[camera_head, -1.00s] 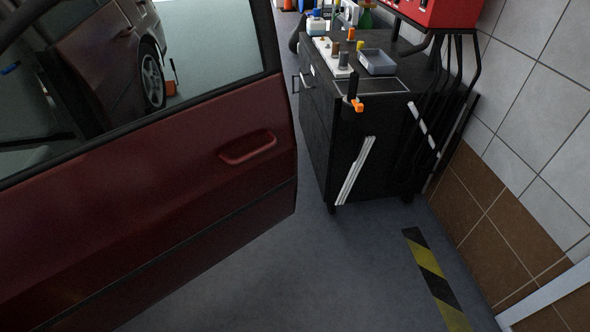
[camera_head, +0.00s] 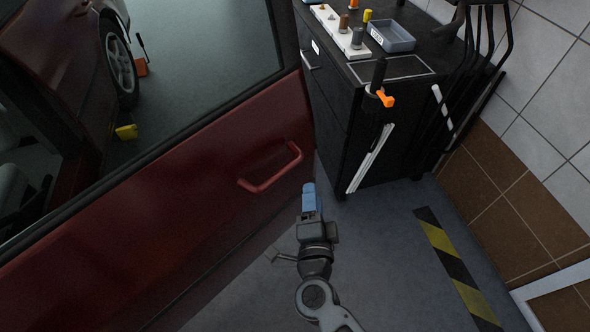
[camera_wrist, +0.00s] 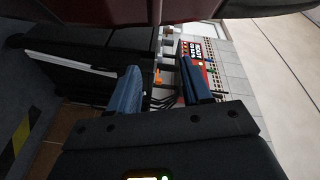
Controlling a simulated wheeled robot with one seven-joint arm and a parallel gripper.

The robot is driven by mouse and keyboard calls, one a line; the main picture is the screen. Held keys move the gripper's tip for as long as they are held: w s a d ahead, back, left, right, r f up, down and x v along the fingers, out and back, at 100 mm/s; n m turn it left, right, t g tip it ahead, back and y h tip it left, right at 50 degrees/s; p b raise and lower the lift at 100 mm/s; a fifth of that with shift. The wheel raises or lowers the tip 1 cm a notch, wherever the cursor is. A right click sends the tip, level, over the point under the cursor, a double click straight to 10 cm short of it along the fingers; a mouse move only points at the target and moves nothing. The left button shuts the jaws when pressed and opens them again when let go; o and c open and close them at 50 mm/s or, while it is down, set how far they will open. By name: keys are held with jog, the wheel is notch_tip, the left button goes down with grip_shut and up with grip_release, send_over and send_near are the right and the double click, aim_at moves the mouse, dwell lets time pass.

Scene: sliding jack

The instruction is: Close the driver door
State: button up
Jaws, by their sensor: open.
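The dark red driver door (camera_head: 190,220) stands open and fills the left of the head view, with its window above. Its outer handle (camera_head: 272,168) is a red bar near the door's free edge. My gripper (camera_head: 309,190) has blue fingers and is just right of and below the handle, apart from it in the picture. In the wrist view my two blue fingers (camera_wrist: 160,88) are spread with nothing between them. A dark red surface, likely the door, crosses the top of the wrist view (camera_wrist: 95,12).
A black tool cart (camera_head: 350,125) with a grey tray (camera_head: 390,36) on top stands just beyond the door edge. A tiled wall (camera_head: 545,110) is at the right. The floor (camera_head: 400,260) by a yellow-black strip (camera_head: 455,265) is clear.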

jog(key=m+g, duration=0.1)
jog(key=m, duration=0.1)
send_near(281, 178)
jog(key=w, duration=0.4)
jog(key=shift+w+f, duration=0.1)
jog(key=shift+f, duration=0.1)
jog(key=w, duration=0.2)
jog(key=w+b, duration=0.1)
jog(key=w, duration=0.2)
jog(key=w+f+b, duration=0.1)
jog(key=w, duration=0.1)
jog(key=shift+w, duration=0.15)
jog(key=shift+c, duration=0.2)
grip_shut()
